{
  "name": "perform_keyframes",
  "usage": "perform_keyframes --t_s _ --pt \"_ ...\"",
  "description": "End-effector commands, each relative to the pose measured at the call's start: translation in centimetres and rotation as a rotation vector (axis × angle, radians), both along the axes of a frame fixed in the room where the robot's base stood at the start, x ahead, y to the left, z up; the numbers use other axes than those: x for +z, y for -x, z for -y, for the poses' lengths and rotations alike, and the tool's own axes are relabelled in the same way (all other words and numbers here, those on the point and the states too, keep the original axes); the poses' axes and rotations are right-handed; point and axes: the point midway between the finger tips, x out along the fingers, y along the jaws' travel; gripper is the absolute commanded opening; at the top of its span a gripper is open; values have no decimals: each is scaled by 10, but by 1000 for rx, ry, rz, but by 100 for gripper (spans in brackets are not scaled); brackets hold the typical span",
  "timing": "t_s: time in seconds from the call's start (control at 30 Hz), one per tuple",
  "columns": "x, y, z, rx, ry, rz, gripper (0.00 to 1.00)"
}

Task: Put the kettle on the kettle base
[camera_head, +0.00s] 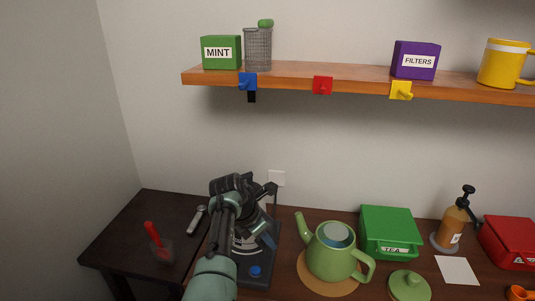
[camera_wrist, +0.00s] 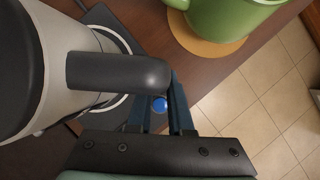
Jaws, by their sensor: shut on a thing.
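The kettle (camera_wrist: 42,85), silver-grey with a black lid and black handle (camera_wrist: 118,72), fills the left of the wrist view. My gripper (camera_wrist: 157,98) is shut on the handle, with its dark blue fingers at the handle's outer end. The kettle base (camera_head: 262,268) is a dark plate with a blue button (camera_head: 255,271). In the head view my arm hides most of the kettle. I cannot tell whether its underside touches the base.
A green teapot (camera_head: 332,257) on a round tan mat (camera_head: 313,284) stands close right of the base. A green tea box (camera_head: 390,231) and a green lid (camera_head: 408,286) are farther right. A red-handled item (camera_head: 153,238) and a grey cylindrical thing (camera_head: 197,219) are at left.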

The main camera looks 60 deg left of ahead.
Motion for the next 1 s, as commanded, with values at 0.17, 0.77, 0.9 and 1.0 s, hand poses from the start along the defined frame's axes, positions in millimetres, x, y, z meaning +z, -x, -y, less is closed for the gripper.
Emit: perform_keyframes --t_s 0.17,0.77,0.9,1.0 --pt "-1 0 0 0 0 0 47" --pt "28 10 1 1 -2 1 48" --pt "51 21 1 1 -2 2 48" --pt "69 29 2 0 -3 3 48"
